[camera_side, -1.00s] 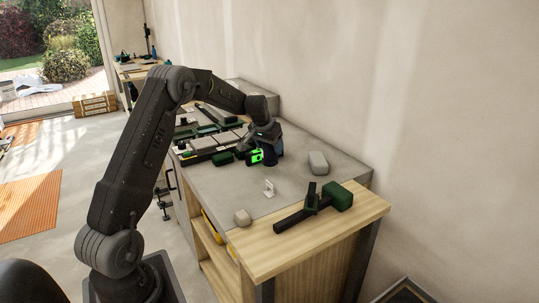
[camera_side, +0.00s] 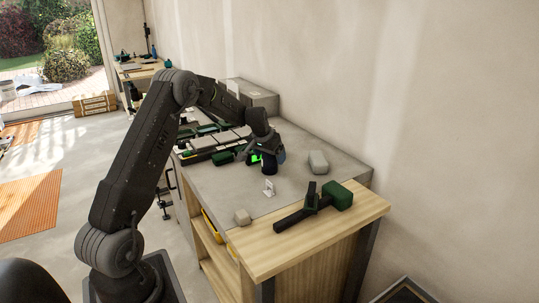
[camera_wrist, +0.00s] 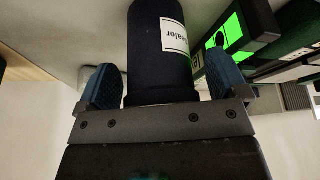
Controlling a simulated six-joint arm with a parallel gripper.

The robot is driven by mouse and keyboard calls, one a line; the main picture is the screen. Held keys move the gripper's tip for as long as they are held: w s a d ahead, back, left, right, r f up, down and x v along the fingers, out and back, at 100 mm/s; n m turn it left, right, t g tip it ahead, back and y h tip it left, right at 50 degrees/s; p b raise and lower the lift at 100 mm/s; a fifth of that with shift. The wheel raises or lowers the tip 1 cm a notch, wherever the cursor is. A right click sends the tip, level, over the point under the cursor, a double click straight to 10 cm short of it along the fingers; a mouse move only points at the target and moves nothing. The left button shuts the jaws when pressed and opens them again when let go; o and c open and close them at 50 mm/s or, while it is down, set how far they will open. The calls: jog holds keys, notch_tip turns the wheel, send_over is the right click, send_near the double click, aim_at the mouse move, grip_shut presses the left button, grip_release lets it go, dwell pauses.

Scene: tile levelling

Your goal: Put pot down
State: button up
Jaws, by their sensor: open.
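The pot is a dark cylinder with a white label that reads "sealer" (camera_wrist: 160,45). In the wrist view it stands between the two blue finger pads of my gripper (camera_wrist: 162,88), with a gap on each side. In the side view the pot (camera_side: 269,163) is upright on the grey worktop (camera_side: 225,185), or very close to it; its base is partly hard to make out. My gripper (camera_side: 262,146) is open around its upper part and hides some of it.
A device with a bright green screen (camera_wrist: 232,36) lies close beside the pot. Tiles and green tools fill the bench behind. A white clip (camera_side: 269,187), a grey block (camera_side: 318,162), a small beige block (camera_side: 242,217) and a green-headed mallet (camera_side: 338,196) lie nearer.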

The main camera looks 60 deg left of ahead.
jog(key=shift+r, duration=0.1)
jog(key=shift+r, duration=0.3)
jog(key=v, duration=1.1)
jog(key=s+d+r+m, duration=0.1)
jog(key=s+d+r, duration=0.15)
jog(key=d, duration=0.25)
jog(key=s+d+r, duration=0.1)
jog(key=d+r, duration=0.3)
jog(key=d, duration=0.2)
jog(key=s+d+r+m+t+h, duration=0.1)
jog(key=s+d+r+m, duration=0.15)
jog(key=s+d, duration=1.1)
jog(key=s+d+f+m, duration=0.1)
jog(key=s+d+f, duration=0.2)
jog(key=s+d, duration=0.4)
jog(key=s, duration=0.2)
jog(key=shift+s+d+h, duration=0.35)
jog(key=shift+s+h, duration=0.05)
